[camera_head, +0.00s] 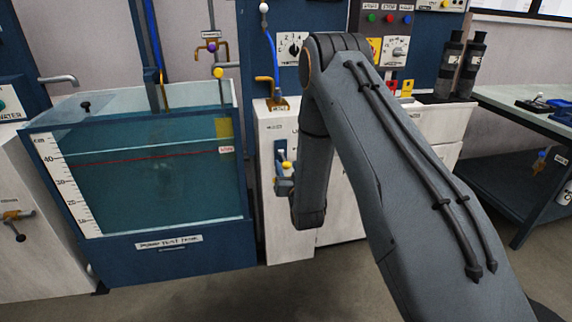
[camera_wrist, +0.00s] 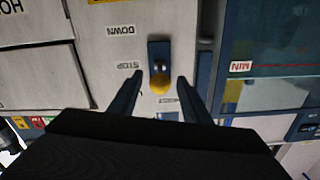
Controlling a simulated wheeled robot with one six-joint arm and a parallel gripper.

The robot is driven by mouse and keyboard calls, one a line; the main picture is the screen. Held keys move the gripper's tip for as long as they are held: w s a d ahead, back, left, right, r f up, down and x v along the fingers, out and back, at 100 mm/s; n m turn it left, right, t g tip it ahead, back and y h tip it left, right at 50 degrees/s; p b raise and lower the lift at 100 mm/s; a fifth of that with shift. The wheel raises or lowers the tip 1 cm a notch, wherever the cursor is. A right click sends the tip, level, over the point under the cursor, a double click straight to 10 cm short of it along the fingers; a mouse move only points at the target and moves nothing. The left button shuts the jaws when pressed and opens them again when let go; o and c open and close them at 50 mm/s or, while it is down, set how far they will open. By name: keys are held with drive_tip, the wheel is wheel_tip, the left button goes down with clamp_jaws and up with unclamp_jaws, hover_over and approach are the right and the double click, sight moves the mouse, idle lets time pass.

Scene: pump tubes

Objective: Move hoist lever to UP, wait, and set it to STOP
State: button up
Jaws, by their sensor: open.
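The hoist lever shows in the wrist view as a yellow knob (camera_wrist: 160,86) on a dark blue slotted plate (camera_wrist: 158,50). The picture is upside down: a DOWN label (camera_wrist: 120,30) is at the top and a STOP label (camera_wrist: 127,65) is left of the plate. The knob appears just past STOP, on the side away from DOWN; its exact setting is unclear. My gripper (camera_wrist: 160,78) is open, with one finger on each side of the knob and gaps showing. In the head view the yellow knob (camera_head: 286,165) is on the white cabinet, left of my arm.
A water-filled pump test tank (camera_head: 150,205) stands directly left of the cabinet (camera_head: 275,225). A blue panel with a dial (camera_head: 292,48) and push buttons is above. A workbench (camera_head: 515,100) is at the right. Open floor lies in front.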

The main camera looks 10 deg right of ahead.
sight(284, 159)
drive_tip(key=shift+w, duration=1.45)
drive_tip(key=shift+c, duration=0.5)
drive_tip(key=shift+d, duration=0.1)
clamp_jaws()
